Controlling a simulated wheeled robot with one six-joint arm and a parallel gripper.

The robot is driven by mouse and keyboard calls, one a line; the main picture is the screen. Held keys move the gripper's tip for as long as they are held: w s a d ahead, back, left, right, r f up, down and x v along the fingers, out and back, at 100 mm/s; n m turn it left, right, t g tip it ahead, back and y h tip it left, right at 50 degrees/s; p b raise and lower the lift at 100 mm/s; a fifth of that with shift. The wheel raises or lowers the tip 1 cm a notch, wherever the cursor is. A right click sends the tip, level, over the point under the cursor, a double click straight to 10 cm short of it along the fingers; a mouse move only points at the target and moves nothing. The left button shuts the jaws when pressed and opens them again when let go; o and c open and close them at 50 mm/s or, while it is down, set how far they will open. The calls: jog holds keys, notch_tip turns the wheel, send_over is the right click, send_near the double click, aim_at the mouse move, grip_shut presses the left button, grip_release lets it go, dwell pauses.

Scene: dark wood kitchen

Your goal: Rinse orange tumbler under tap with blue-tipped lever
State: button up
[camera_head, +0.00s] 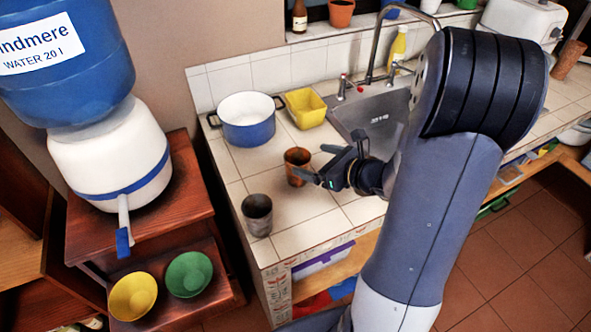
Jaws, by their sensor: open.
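The orange-brown tumbler (297,158) stands upright on the tiled counter. My gripper (315,163) is open at its right side, with the fingers pointing left toward it. The lower finger overlaps the tumbler's lower part in the picture; I cannot tell whether they touch. The sink (384,116) lies behind my gripper, partly hidden by my arm. Its curved tap (374,50) rises at the back. A red-tipped lever (344,86) shows left of the tap; I cannot make out a blue tip there. The water dispenser at left has a spout with a blue end (124,242).
A grey-brown tumbler (257,214) stands near the counter's front left corner. A blue pot (248,121) and yellow square tub (305,107) stand behind. Yellow (133,296) and green (189,274) bowls sit below the dispenser (108,158). A yellow bottle (397,46) stands behind the sink.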

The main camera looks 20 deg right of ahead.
jog(key=shift+f+p+x, duration=0.2)
jog(key=shift+p+x, duration=0.2)
jog(key=shift+x, duration=1.8)
jog(key=shift+f+p+x, duration=0.15)
jog(key=shift+p+x, duration=0.2)
jog(key=shift+x, duration=1.8)
jog(key=shift+s+d, duration=0.1)
jog(key=shift+d, duration=0.05)
jog(key=shift+c, duration=0.5)
jog(key=c, duration=1)
jog(key=shift+r, duration=5.05)
jog(key=shift+c, duration=0.2)
jog(key=m+t+h, duration=0.2)
jog(key=m+h, duration=0.1)
send_over(289, 155)
notch_tip(289, 155, down, 4)
jog(key=shift+s+d+f+h, duration=0.4)
jog(key=shift+s+d+f, duration=0.1)
jog(key=shift+d+f, duration=0.1)
